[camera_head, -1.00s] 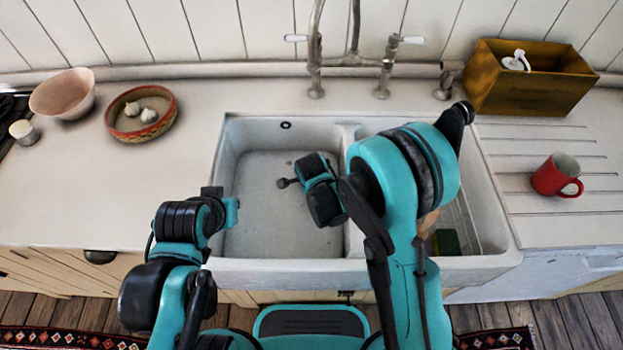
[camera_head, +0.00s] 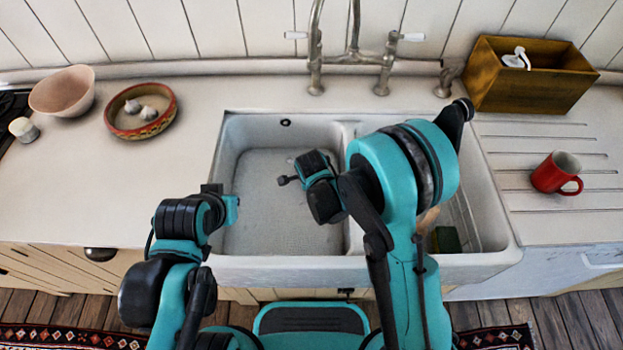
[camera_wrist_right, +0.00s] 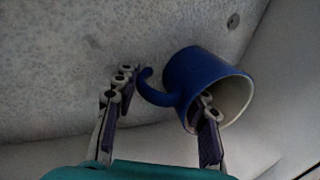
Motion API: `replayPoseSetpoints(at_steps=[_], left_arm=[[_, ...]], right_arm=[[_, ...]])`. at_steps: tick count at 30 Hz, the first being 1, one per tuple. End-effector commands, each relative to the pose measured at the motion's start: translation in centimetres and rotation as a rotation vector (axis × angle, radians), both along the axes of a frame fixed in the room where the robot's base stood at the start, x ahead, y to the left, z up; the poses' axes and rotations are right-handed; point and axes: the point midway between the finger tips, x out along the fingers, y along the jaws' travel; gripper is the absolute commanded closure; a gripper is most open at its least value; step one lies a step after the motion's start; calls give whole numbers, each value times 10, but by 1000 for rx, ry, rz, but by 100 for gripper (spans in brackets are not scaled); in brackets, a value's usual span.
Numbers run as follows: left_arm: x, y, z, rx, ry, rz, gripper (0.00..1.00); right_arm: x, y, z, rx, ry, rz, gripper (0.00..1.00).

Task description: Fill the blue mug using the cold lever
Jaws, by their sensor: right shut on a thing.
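The blue mug (camera_wrist_right: 193,82) shows only in the right wrist view, tilted, with its pale inside facing lower right. My right gripper (camera_wrist_right: 160,118) is shut on it, one finger at the mouth and the other beside the handle. In the head view my right arm reaches over the sink and hides the mug and fingers. The tap (camera_head: 315,60) stands behind the sink, with a white-tipped lever on the left (camera_head: 295,36) and another on the right (camera_head: 412,37). I cannot tell which is cold. The spout's top is out of frame. My left arm ends at the sink's left rim; its fingers are hidden.
The white sink (camera_head: 228,150) has two basins; a dark green sponge (camera_head: 446,240) lies in the right one. A red mug (camera_head: 550,174) and wooden box (camera_head: 520,92) stand right. A garlic bowl (camera_head: 116,126), pink bowl (camera_head: 62,95) and small jar (camera_head: 24,131) stand left.

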Motion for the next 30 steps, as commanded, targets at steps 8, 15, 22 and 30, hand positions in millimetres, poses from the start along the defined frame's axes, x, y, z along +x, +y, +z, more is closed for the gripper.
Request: replayPoseSetpoints(at_steps=[8,15,22,30], left_arm=[[0,0,9,0,0,0,100],[0,0,20,0,0,0,100],[0,0,30,0,0,0,100],[0,0,38,0,0,0,100]], right_arm=[[0,0,18,0,-1,0,100],[0,0,43,0,-1,0,100],[0,0,67,0,-1,0,100],[0,0,88,0,-1,0,100]])
